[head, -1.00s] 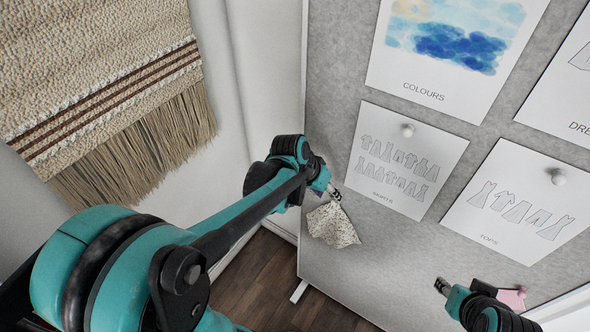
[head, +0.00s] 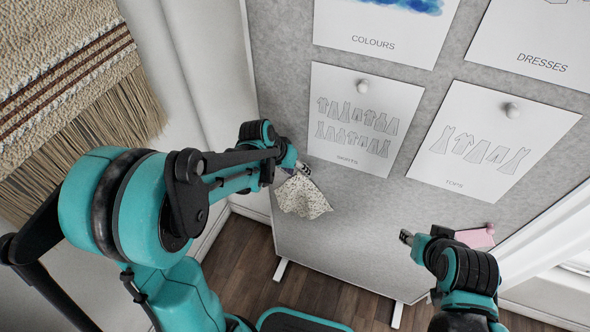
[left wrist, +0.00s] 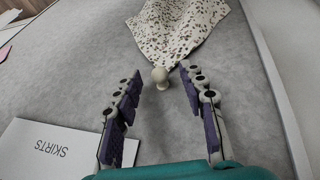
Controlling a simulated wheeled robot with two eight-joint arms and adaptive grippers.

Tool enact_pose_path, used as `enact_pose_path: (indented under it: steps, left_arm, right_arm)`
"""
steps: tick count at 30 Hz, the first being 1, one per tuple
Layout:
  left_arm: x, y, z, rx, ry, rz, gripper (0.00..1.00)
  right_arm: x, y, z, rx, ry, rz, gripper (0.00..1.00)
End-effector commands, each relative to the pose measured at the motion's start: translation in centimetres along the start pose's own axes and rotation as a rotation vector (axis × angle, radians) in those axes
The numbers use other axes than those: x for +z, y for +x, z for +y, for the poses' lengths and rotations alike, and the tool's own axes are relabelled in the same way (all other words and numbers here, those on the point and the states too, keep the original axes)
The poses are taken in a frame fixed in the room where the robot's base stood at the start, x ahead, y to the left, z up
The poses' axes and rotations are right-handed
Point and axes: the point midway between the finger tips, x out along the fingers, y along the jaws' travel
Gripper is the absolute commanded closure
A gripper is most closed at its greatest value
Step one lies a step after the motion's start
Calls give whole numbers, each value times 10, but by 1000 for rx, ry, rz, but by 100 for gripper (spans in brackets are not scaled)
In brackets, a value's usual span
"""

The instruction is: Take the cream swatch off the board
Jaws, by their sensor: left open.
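The cream swatch (head: 302,197), speckled with dark spots, hangs on the grey board (head: 335,225) near its left edge, below the skirts sheet. In the left wrist view the swatch (left wrist: 182,28) hangs from a pale round pin (left wrist: 160,76) at its corner. My left gripper (head: 304,169) is at the swatch's top in the head view. In the left wrist view my left gripper (left wrist: 158,82) is open, its fingers on either side of the pin, with no grip on it. My right gripper (head: 406,238) is in front of the board's lower right; its jaw state is unclear.
The skirts sheet (head: 363,118) and tops sheet (head: 492,140) are pinned above. A pink swatch (head: 478,237) is at the lower right, partly behind my right arm. A woven hanging (head: 70,90) is at the left. Dark wood floor (head: 325,291) shows below.

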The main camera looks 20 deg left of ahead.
Motion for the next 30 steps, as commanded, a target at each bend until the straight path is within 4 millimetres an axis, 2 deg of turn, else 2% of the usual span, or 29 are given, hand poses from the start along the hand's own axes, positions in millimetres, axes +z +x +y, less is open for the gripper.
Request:
enact_pose_path:
  steps: [2,3,7,8,17,30]
  left_arm:
    - [0,0,0,0,0,0,59]
    - [0,0,0,0,0,0,64]
    - [0,0,0,0,0,0,98]
    - [0,0,0,0,0,0,100]
    - [1,-1,0,0,0,0,100]
    - [13,-6,0,0,1,0,100]
  right_arm:
    - [0,0,0,0,0,0,60]
    - [0,0,0,0,0,0,60]
    - [0,0,0,0,0,0,60]
    - [0,0,0,0,0,0,60]
    - [0,0,0,0,0,0,60]
    - [-1,-1,0,0,0,0,60]
